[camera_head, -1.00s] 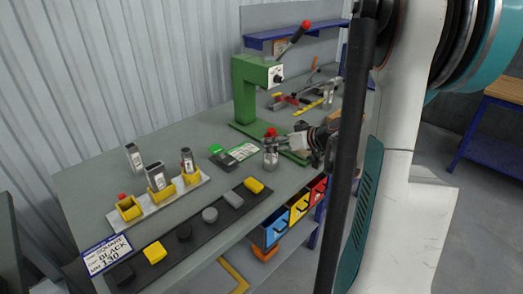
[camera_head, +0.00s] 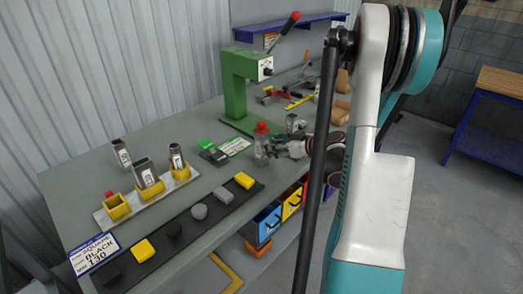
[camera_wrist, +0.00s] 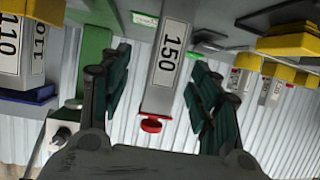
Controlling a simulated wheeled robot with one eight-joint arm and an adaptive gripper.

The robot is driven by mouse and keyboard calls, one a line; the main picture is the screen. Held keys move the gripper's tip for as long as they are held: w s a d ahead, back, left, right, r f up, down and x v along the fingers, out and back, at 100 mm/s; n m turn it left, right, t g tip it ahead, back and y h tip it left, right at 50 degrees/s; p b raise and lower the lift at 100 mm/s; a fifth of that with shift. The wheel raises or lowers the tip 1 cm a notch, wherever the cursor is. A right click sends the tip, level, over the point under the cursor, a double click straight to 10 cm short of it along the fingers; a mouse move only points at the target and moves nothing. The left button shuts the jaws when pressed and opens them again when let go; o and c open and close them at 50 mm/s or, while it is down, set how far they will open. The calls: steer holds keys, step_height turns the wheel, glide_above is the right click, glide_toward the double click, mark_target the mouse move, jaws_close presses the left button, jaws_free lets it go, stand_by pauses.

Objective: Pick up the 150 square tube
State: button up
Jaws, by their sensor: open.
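The 150 square tube (camera_wrist: 172,62) is a grey square tube with a white label reading 150. In the wrist view, which is upside down, it lies between the fingers of my open gripper (camera_wrist: 160,84), with a gap on each side. A round red piece (camera_wrist: 151,125) shows at its end. In the head view my gripper (camera_head: 283,148) is beside a greyish upright piece with a red top (camera_head: 262,143). This looks like the same tube, but its label cannot be read there. Whether a finger touches it cannot be told.
Labelled tubes stand by yellow holders (camera_head: 118,207) on the table's left. A dark strip (camera_head: 190,228) holds black, grey and yellow blocks. A green press (camera_head: 235,90) stands behind my gripper. Green and white cards (camera_head: 222,150) lie left of it. Coloured bins (camera_head: 267,222) hang below.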

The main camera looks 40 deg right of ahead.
steer(key=b+x, duration=0.1)
steer(key=x, duration=0.1)
steer(key=a+b+x, duration=0.1)
steer(key=x, duration=0.2)
steer(key=shift+r, duration=0.15)
steer(key=shift+w, duration=0.4)
jaws_close()
